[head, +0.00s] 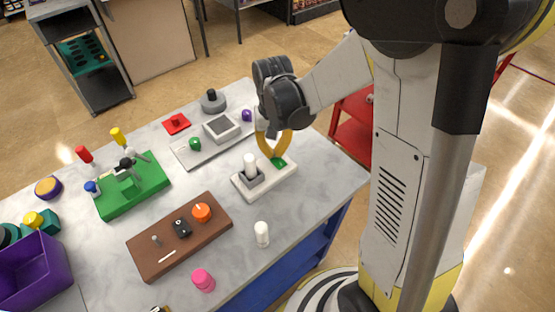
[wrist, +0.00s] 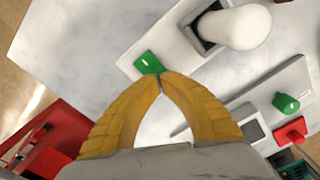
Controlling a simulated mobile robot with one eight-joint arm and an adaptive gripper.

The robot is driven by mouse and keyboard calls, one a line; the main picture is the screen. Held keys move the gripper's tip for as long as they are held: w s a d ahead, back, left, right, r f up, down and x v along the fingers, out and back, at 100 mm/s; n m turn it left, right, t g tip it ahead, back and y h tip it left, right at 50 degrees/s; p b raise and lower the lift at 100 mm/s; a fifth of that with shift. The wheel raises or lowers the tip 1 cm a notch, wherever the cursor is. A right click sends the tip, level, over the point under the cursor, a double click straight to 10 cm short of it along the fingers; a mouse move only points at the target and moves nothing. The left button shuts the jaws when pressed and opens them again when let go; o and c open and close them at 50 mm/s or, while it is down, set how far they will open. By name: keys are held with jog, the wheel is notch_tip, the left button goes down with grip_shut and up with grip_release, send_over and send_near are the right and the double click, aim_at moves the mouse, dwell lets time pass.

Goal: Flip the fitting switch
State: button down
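The fitting is a white base (head: 247,190) on the table, with a white bulb (head: 250,163) upright in its grey socket and a green switch (head: 280,163) at its far right end. The wrist view shows the green switch (wrist: 148,62) near the centre and the bulb (wrist: 236,27) at the upper right. My gripper (head: 277,155) points down at the switch end. Its yellow fingers arch apart, but their tips meet with nothing visible between them. In the wrist view my gripper tips (wrist: 160,83) overlap the switch's near edge; I cannot tell whether they touch it.
A grey panel (head: 190,154) with green and purple knobs lies behind the fitting. A brown board (head: 150,258), a green board (head: 145,198) and a purple bin (head: 38,268) are to the left. A loose white bulb (head: 262,234) stands in front. The table's right end is clear.

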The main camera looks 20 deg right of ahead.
aim_at(274, 157)
jog(key=shift+f+b, duration=0.5)
jog(key=shift+f, duration=0.1)
dwell(0.3)
jog(key=shift+r+p, duration=2.55)
jog(key=shift+r, duration=1)
jog(key=shift+s+r, duration=0.15)
jog(key=shift+r, duration=0.1)
jog(key=s+r+n+t+b, duration=0.2)
jog(key=s+r+t+b, duration=0.4)
jog(key=s, duration=0.6)
jog(key=shift+s+r+t, duration=0.25)
jog(key=shift+r+t, duration=0.3)
jog(key=shift+t, duration=0.05)
